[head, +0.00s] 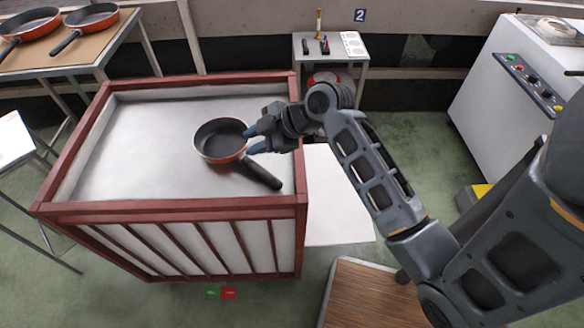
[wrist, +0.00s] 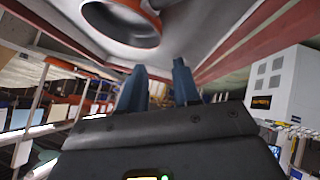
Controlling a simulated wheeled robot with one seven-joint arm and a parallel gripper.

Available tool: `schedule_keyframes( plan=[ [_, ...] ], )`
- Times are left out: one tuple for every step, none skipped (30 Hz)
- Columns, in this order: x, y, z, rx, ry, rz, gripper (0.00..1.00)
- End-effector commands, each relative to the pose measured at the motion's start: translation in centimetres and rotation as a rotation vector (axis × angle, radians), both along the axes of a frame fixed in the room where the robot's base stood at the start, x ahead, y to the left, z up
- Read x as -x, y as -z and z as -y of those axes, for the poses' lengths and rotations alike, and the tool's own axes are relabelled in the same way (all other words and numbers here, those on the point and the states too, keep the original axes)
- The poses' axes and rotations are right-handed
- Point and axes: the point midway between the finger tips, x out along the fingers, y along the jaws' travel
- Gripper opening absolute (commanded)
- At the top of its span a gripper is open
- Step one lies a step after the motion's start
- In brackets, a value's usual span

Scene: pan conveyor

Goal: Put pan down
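The pan (head: 222,140), dark inside with an orange outer wall, rests upright on the light top of the red-framed conveyor (head: 130,150). Its black handle points toward the front right. My gripper (head: 252,140) is at the pan's right side, with its blue fingers spread apart close to the rim. In the wrist view, the gap between my gripper's fingers (wrist: 160,78) is empty. The pan (wrist: 120,24) shows beyond them at the top, cut off by the frame edge. Whether a finger touches the rim cannot be told.
A table (head: 75,58) at the back left holds two more pans (head: 92,16). A small table (head: 330,47) with small items stands at the back. A white machine with a control panel (head: 530,80) is at right. The conveyor's raised red frame borders its top, which is clear left of the pan.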

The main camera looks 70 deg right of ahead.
Motion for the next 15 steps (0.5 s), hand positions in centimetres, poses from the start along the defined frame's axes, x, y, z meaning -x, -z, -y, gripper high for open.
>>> schedule_keyframes(
  plan=[
    [0.0, 0.0, 0.0, -0.001, 0.001, 0.000, 0.32],
    [0.1, 0.0, -0.1, -0.001, 0.002, 0.000, 0.32],
    [0.2, 0.2, -0.2, -0.002, 0.008, -0.002, 0.32],
    [0.3, 0.4, -0.4, -0.004, 0.015, -0.004, 0.32],
    [0.6, 0.6, -0.7, -0.005, 0.026, -0.006, 0.32],
    [1.0, 1.0, -1.2, -0.008, 0.046, -0.009, 0.32],
    [1.4, 1.4, -1.6, -0.012, 0.064, -0.011, 0.32],
    [1.9, 1.8, -2.2, -0.014, 0.085, -0.012, 0.32],
    [2.6, 2.2, -3.0, -0.019, 0.117, -0.010, 0.32],
    [3.3, 2.6, -3.6, -0.023, 0.141, -0.007, 0.32],
    [3.9, 2.8, -4.3, -0.026, 0.164, -0.002, 0.32],
    [4.8, 3.0, -5.1, -0.032, 0.198, 0.009, 0.32],
    [5.4, 3.1, -5.7, -0.037, 0.217, 0.019, 0.32],
    [6.0, 3.1, -6.3, -0.041, 0.237, 0.029, 0.32],
    [6.7, 3.1, -7.0, -0.048, 0.259, 0.044, 0.32]
  ],
)
